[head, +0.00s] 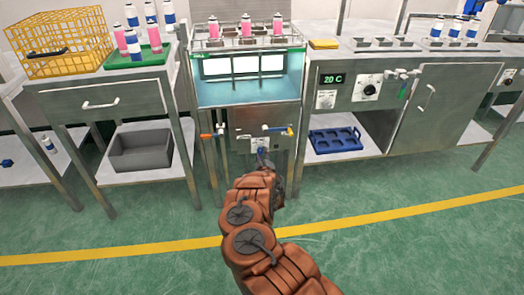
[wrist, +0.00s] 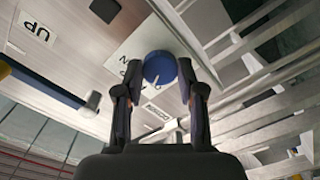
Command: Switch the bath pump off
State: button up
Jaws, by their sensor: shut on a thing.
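In the wrist view, a round blue knob (wrist: 158,66) with a white pointer line sits on a pale panel (wrist: 95,40). My gripper (wrist: 160,72) has one finger on each side of the knob and is shut on it. The pointer line slants toward the lower left of the picture. Dark lettering beside the knob is partly hidden by the left finger. In the head view, my gripper (head: 262,156) is at the lower front of the water bath (head: 246,88), below its lit tank, and the arm hides most of the knob.
A lever with an orange end (head: 207,136) and one with a yellow end (head: 289,131) flank the panel. Cans (head: 246,28) stand in the bath's top rack. The green floor (head: 130,225) in front is clear.

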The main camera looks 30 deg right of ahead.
jog(key=shift+a+n+p, duration=0.1)
jog(key=shift+n+p, duration=0.45)
jog(key=shift+n, duration=0.15)
jog(key=o, duration=1.1)
jog(key=shift+o, duration=0.2)
jog(key=shift+s, duration=0.1)
jog(key=v, duration=1.1)
jog(key=shift+s+a, duration=0.15)
jog(key=shift+s, duration=0.2)
